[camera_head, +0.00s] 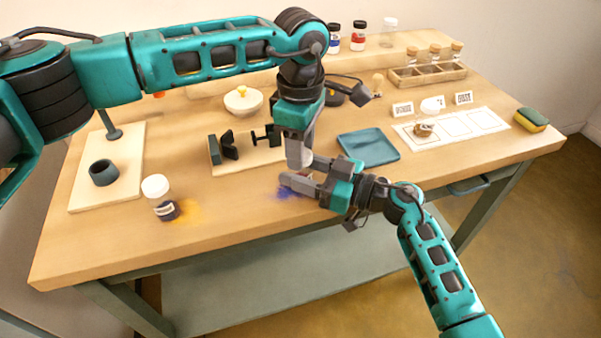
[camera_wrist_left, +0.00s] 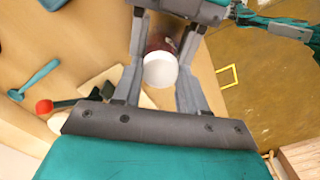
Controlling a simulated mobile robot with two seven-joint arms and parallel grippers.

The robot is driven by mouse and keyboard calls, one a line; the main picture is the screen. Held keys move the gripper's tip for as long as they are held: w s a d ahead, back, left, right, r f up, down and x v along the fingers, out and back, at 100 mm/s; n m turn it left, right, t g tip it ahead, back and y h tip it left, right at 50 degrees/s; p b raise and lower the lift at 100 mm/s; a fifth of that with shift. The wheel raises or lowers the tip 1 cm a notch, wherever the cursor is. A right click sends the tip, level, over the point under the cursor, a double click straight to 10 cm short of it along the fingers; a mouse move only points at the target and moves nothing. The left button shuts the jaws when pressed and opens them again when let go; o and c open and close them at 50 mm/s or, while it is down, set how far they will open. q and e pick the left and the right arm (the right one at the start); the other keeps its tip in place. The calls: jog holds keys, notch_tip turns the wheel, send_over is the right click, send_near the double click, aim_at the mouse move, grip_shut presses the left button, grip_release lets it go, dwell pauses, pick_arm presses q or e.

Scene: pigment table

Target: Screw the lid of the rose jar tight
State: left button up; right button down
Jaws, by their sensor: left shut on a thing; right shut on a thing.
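The rose jar (camera_wrist_left: 158,43), with dark red content, stands in the left wrist view under a white lid (camera_wrist_left: 160,70). In the head view the jar is mostly hidden by my grippers, and only a bit of the white lid (camera_head: 307,157) shows. My left gripper (camera_head: 300,160) points down from above and is shut on the lid, with a finger on either side. My right gripper (camera_head: 298,182) reaches in from the right, low over the table, and is shut on the jar's body. Whether a gap remains under the lid cannot be seen.
A white-lidded jar (camera_head: 157,190) stands at the front left beside yellow powder (camera_head: 188,210). Blue powder (camera_head: 288,192) lies by my right gripper. A black clamp (camera_head: 228,147), a blue tray (camera_head: 368,147) and a white mat (camera_head: 485,121) surround the grippers. The front right is clear.

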pick_arm(q)
jog(key=shift+m, duration=0.4)
jog(key=o, duration=1.2)
jog(key=shift+c, duration=0.2)
jog(key=shift+r, duration=2.25)
jog(key=shift+c, duration=0.5)
